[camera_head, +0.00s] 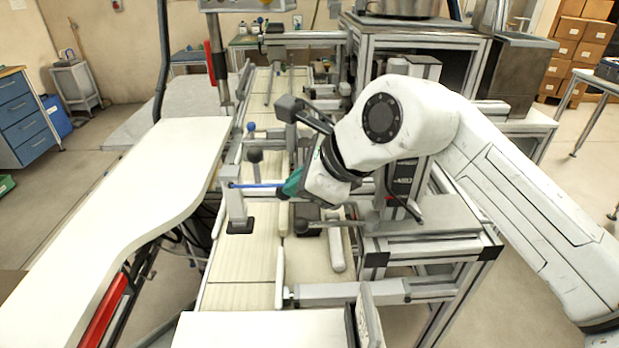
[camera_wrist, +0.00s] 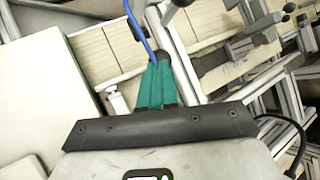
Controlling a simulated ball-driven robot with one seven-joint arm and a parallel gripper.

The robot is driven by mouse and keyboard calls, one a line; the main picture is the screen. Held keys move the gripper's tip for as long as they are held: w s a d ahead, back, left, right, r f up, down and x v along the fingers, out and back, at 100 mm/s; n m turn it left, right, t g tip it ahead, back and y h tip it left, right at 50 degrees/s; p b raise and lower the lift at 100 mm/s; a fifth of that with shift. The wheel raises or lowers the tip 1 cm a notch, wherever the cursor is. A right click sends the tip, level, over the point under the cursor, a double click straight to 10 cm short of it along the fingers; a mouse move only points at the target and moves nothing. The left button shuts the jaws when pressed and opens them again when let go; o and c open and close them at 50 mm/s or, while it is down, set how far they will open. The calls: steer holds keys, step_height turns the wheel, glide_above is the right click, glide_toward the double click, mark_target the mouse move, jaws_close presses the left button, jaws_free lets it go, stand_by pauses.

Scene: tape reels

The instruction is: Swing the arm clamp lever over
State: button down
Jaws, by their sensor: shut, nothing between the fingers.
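My gripper (camera_head: 284,189) has teal fingers, shut and empty, pointing left over the wooden-topped line. The fingers also show in the wrist view (camera_wrist: 156,72). A thin blue rod (camera_head: 255,185) runs left from the fingertips to a grey upright; whether it touches them I cannot tell. A dark ball-ended lever (camera_head: 303,225) lies just below my gripper, its bar running right. Another dark knob (camera_head: 255,156) stands on an upright to the left of my gripper. I cannot tell which of these is the arm clamp lever. In the wrist view a dark rounded part shows right behind the fingertips.
A long white tabletop (camera_head: 170,180) lies to the left. Metal frames and a grey plate (camera_head: 425,222) crowd the right, under my arm. A blue ball knob (camera_head: 251,127) stands farther back. The wooden surface (camera_head: 240,265) in front is mostly clear.

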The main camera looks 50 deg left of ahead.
steer(key=shift+s+a+f+t+h+b, duration=0.2)
steer(key=shift+s+f+t+h, duration=0.05)
steer(key=shift+f, duration=0.2)
steer(key=shift+s+a+f+t+h+b, duration=0.2)
steer(key=shift+f+t+h, duration=0.05)
steer(key=shift+f, duration=0.15)
steer(key=shift+s+f, duration=0.1)
steer(key=shift+d+r, duration=0.1)
steer(key=shift+r, duration=0.3)
steer(key=v, duration=1.3)
steer(key=shift+s+a+r, duration=0.2)
steer(key=shift+s+r, duration=0.15)
steer(key=shift+s, duration=0.05)
